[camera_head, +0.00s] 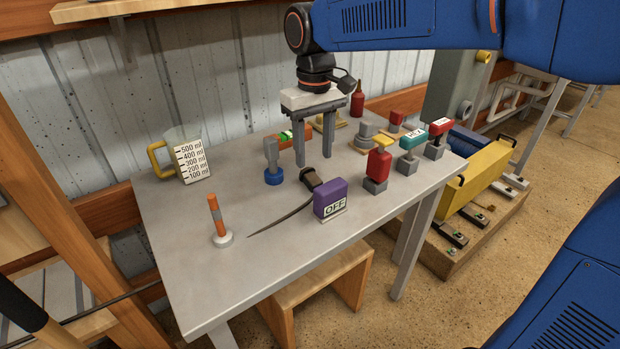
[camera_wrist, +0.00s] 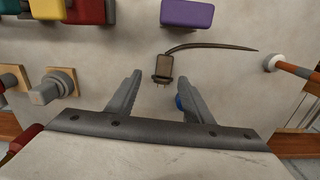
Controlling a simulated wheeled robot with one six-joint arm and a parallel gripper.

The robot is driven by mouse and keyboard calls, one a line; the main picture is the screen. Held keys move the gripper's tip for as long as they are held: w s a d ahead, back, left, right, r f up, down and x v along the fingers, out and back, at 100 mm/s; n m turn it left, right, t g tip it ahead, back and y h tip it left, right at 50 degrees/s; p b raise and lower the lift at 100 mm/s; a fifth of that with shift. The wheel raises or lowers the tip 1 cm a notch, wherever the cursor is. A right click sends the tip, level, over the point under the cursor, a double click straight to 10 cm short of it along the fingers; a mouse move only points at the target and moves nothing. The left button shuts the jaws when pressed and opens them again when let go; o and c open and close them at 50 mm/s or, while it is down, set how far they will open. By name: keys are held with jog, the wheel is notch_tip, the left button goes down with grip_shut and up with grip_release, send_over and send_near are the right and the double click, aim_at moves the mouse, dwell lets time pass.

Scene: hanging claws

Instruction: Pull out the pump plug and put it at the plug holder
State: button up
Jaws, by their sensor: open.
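A dark brown plug (camera_head: 311,179) with a tapering cable (camera_head: 282,217) lies on the grey table, just behind the purple OFF block (camera_head: 331,199). In the wrist view the plug (camera_wrist: 163,66) shows its prongs towards me, and its cable curves off to the right. No socket shows around the prongs. My gripper (camera_head: 314,160) is open and empty, pointing down above the table near the plug; in the wrist view the plug appears between and beyond the fingertips (camera_wrist: 161,77). I cannot tell which object is the plug holder.
A grey post on a blue base (camera_head: 272,163) stands close left of my gripper. An orange stick on a round base (camera_head: 218,222) is front left, a measuring jug (camera_head: 182,157) back left. Red (camera_head: 377,166) and teal (camera_head: 411,140) handled blocks crowd the right.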

aim_at(311, 175)
jog(key=shift+s+a+f, duration=0.1)
jog(key=shift+a+f, duration=0.05)
jog(key=shift+f, duration=1.15)
jog(key=shift+s+a+f, duration=0.1)
jog(key=shift+f, duration=1.15)
grip_shut()
notch_tip(311, 175, up, 10)
jog(key=shift+s, duration=0.1)
